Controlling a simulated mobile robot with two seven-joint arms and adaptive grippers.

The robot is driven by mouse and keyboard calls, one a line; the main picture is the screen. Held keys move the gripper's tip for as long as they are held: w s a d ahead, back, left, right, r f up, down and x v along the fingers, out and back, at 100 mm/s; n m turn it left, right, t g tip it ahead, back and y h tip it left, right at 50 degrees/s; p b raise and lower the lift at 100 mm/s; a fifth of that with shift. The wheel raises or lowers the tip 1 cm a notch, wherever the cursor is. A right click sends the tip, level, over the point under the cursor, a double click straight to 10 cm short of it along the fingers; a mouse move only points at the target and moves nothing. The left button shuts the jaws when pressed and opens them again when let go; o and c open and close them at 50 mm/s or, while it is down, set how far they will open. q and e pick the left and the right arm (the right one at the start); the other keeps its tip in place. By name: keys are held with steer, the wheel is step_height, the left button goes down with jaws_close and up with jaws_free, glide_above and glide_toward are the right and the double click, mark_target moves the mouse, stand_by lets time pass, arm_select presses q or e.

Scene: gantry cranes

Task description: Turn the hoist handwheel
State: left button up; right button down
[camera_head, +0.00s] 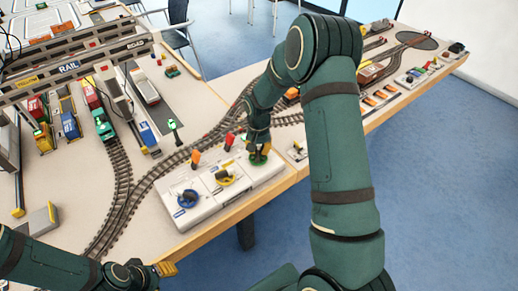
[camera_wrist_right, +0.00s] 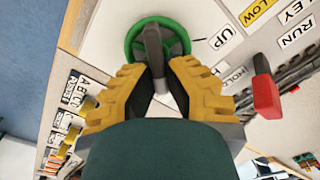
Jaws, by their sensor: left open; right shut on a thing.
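A green handwheel (camera_wrist_right: 131,36) with a grey grip bar (camera_wrist_right: 154,45) is on the white control panel (camera_head: 205,210). My right gripper (camera_wrist_right: 157,70) reaches down over it, its yellow fingers on either side of the grey bar and shut on it. In the head view my right gripper (camera_head: 259,154) covers most of the green wheel. Next to it on the panel are a yellow handwheel (camera_head: 226,176) and a blue handwheel (camera_head: 187,199). My left gripper (camera_head: 168,268) is open and empty at the lower left, away from the panel.
An orange lever (camera_head: 195,157) and a red lever (camera_head: 230,141) stand behind the wheels; the red one shows close by in the wrist view (camera_wrist_right: 266,94). The table's front edge is near.

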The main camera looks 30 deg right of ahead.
steer(key=n, duration=0.4)
steer(key=shift+a+f+n, duration=0.1)
steer(key=shift+a+n, duration=0.2)
steer(key=shift+n, duration=0.1)
steer(key=shift+a+n, duration=0.25)
steer(key=shift+n, duration=1.55)
